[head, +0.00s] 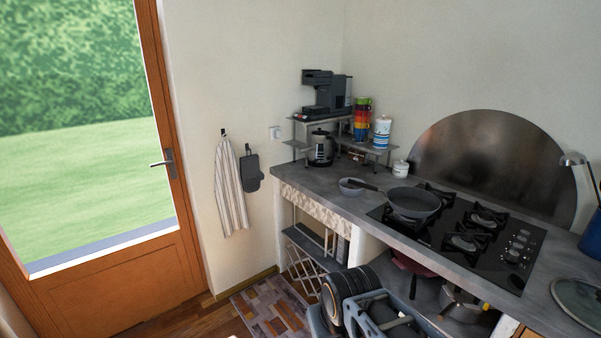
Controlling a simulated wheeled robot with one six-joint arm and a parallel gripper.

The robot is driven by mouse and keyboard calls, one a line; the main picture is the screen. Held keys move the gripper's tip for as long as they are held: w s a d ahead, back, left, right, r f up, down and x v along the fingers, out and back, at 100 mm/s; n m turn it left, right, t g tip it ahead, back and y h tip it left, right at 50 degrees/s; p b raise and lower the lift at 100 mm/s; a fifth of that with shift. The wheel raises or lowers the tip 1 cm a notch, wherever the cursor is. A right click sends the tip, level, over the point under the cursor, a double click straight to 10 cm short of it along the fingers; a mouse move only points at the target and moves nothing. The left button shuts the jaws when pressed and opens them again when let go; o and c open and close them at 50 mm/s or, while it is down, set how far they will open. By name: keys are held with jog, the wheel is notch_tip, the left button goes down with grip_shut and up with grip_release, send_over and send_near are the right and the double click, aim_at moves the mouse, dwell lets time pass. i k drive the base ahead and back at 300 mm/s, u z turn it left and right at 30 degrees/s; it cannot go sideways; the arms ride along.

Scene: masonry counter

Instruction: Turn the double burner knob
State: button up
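The black gas hob (483,268) is set into the grey counter at the right. A cluster of several small silvery knobs (516,250) sits on its right part. They are too small to tell which one is the double burner knob or how each is turned. The burners with black grates (466,243) lie to the left of the knobs. A grey frying pan (413,203) rests on the left part of the hob, its handle pointing left. I cannot make out my gripper anywhere in the head view, and nothing is seen touching the knobs.
A pot lid (580,302) and a blue container (592,236) stand right of the hob. The space above the knobs looks clear.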

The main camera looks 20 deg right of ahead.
aim_at(518, 247)
jog(key=z, duration=0.9)
jog(key=i, duration=1.1)
jog(key=z, duration=1.25)
jog(key=i, duration=0.3)
jog(key=z, duration=0.1)
